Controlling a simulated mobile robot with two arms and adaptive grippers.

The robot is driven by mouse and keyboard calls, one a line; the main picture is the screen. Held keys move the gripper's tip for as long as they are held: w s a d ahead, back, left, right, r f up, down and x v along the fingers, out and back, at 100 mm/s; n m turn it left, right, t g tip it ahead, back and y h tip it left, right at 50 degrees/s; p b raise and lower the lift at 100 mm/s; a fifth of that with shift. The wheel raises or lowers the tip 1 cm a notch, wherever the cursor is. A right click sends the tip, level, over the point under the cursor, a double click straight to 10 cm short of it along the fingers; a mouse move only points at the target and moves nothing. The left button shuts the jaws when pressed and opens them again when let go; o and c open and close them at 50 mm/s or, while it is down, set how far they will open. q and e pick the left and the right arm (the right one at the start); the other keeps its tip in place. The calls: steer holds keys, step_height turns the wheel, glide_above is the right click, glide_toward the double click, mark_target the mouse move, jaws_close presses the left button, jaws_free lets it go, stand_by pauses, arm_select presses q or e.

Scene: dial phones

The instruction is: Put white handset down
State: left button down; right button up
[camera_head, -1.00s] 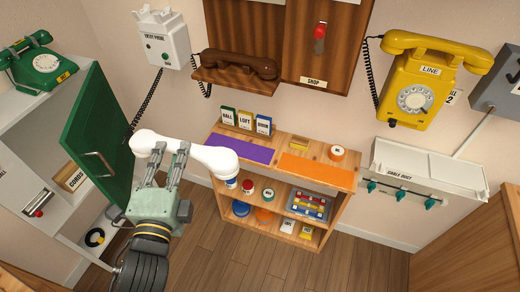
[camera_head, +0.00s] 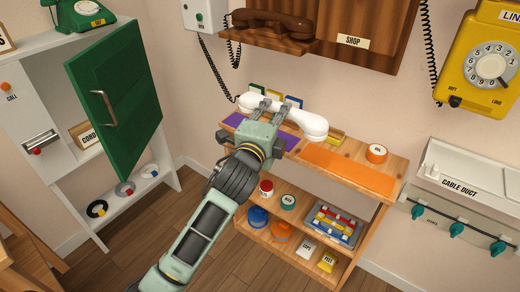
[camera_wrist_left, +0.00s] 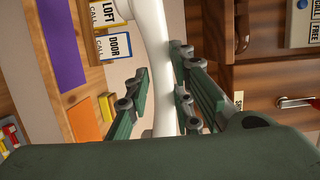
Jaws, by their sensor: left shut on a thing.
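The white handset (camera_head: 312,121) is held crosswise in my left gripper (camera_head: 269,110), above or just over the wooden shelf unit's top. In the left wrist view the handset (camera_wrist_left: 155,45) runs between the finger pads of my left gripper (camera_wrist_left: 165,90). The purple mat (camera_head: 291,141) lies on the shelf top, partly hidden by the gripper and handset. The orange mat (camera_head: 345,170) lies to its right. I cannot tell whether the handset touches anything below. A black coiled cord (camera_head: 215,65) runs from the white wall phone (camera_head: 205,15) toward the handset. My right gripper is not in view.
Label cards stand behind the handset, including a DOOR card (camera_wrist_left: 117,45). An orange-rimmed tape roll (camera_head: 376,153) sits at the shelf's right end. A brown handset (camera_head: 273,22) rests on the wall shelf above. The green cabinet door (camera_head: 118,88) stands open at left.

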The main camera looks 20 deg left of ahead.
arm_select(q)
steer(key=w+a+f+b, duration=0.3)
steer(key=w, duration=0.1)
steer(key=w+a+f+b, duration=0.3)
steer(key=w, duration=0.1)
steer(key=w+a+f+b, duration=0.3)
steer(key=w, duration=0.1)
steer(key=shift+w+a+f, duration=0.1)
step_height(320, 180, down, 4)
steer(key=shift+r+b, duration=0.15)
steer(key=shift+b, duration=0.6)
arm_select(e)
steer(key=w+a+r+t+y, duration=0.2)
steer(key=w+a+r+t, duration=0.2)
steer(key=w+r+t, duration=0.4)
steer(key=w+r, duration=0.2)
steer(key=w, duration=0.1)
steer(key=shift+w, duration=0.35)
